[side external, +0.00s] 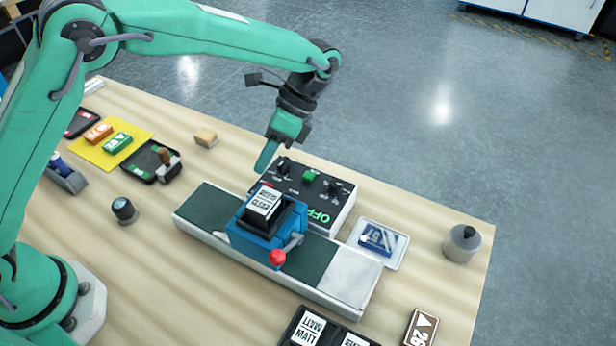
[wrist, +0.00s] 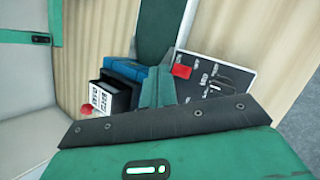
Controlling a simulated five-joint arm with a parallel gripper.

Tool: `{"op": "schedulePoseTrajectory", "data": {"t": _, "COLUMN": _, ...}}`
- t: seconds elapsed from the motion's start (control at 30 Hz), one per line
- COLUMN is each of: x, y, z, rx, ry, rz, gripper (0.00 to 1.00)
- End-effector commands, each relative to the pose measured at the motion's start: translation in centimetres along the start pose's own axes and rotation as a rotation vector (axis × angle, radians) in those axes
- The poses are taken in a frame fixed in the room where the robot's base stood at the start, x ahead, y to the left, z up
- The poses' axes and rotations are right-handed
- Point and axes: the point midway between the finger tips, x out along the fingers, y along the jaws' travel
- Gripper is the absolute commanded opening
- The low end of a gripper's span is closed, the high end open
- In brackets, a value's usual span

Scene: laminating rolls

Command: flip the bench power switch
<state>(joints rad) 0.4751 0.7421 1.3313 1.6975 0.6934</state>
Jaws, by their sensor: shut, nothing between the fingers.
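A control box (side external: 341,214) with a black top panel, white sides and a green "OFF" marking stands behind the blue roll unit. Its panel carries a green button (side external: 309,176), black knobs or switches (side external: 335,187) and a red part at its left end, partly hidden. In the wrist view the panel (wrist: 232,75) lies to the right, with a red button (wrist: 181,71) near its left edge. I cannot tell which control is the power switch. My gripper (side external: 264,162) is shut and empty, pointing down above the box's left end; its fingers also show in the wrist view (wrist: 158,88).
The blue roll unit (side external: 250,238) with a labelled block and red knob sits on a long rail (side external: 200,212) in front of the box. A clear tray (side external: 402,244) holds a blue piece to the right.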

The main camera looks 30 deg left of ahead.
Motion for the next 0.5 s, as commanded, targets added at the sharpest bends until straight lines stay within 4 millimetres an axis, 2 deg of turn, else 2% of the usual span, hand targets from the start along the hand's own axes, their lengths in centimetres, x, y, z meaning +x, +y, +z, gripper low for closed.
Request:
{"op": "schedulePoseTrajectory", "data": {"t": 0.2, "x": -0.88, "y": 0.67, "z": 0.62, "rx": 0.000, "ry": -0.001, "rz": -0.002, "gripper": 0.00}}
{"op": "schedulePoseTrajectory", "data": {"t": 0.5, "x": -1.01, "y": 0.77, "z": 0.73, "rx": 0.000, "ry": -0.001, "rz": -0.001, "gripper": 0.00}}
